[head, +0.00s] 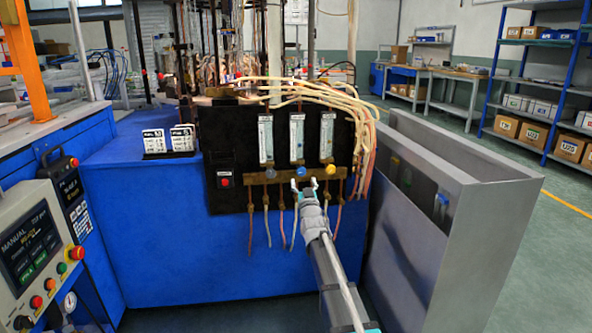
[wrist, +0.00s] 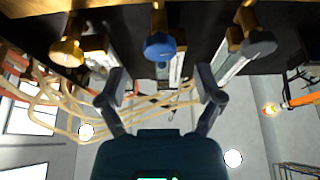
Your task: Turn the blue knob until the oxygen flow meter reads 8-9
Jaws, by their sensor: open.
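The blue knob (head: 300,170) sits at the foot of the middle flow meter (head: 297,135) on the black panel. My gripper (head: 304,186) is just below and in front of it in the head view. In the wrist view the blue knob (wrist: 159,46) is beyond the fingertips, roughly centred between them. My gripper (wrist: 164,82) is open with nothing between its fingers. A gap shows between fingers and knob, and I see no contact. The flow meter's reading is too small to tell.
A grey knob (head: 270,173) and a yellow knob (head: 326,169) flank the blue one closely. Thin hoses hang below the brass bar (head: 262,180), and pale hoses (head: 365,120) bunch at the panel's right. A grey metal bin (head: 420,220) stands to the right.

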